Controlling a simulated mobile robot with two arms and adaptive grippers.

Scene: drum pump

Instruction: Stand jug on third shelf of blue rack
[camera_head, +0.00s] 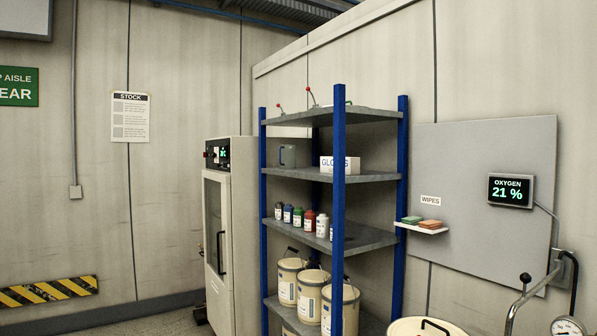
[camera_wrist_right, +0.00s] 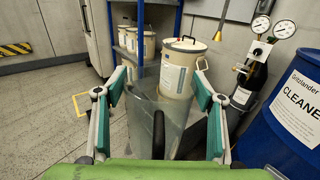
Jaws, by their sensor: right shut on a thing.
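The blue rack (camera_head: 338,200) stands in the head view with several grey shelves. The shelf below the top (camera_head: 320,174) holds a grey mug-like vessel (camera_head: 287,156) at its left and a white glove box (camera_head: 345,164); a little bare surface lies between them. A clear, see-through jug (camera_wrist_right: 170,105) with a dark handle (camera_wrist_right: 158,135) shows in the right wrist view. My right gripper (camera_wrist_right: 158,108) is shut on it, a finger at each side. The right gripper is outside the head view. My left gripper is in neither view.
Small bottles (camera_head: 309,220) line the shelf below. Cream pails (camera_head: 311,295) stand low in the rack, and a lidded pail (camera_wrist_right: 184,68) shows behind the jug. A blue drum (camera_wrist_right: 290,112) and a gauge stand (camera_wrist_right: 250,75) are at right. A cabinet (camera_head: 219,260) adjoins the rack.

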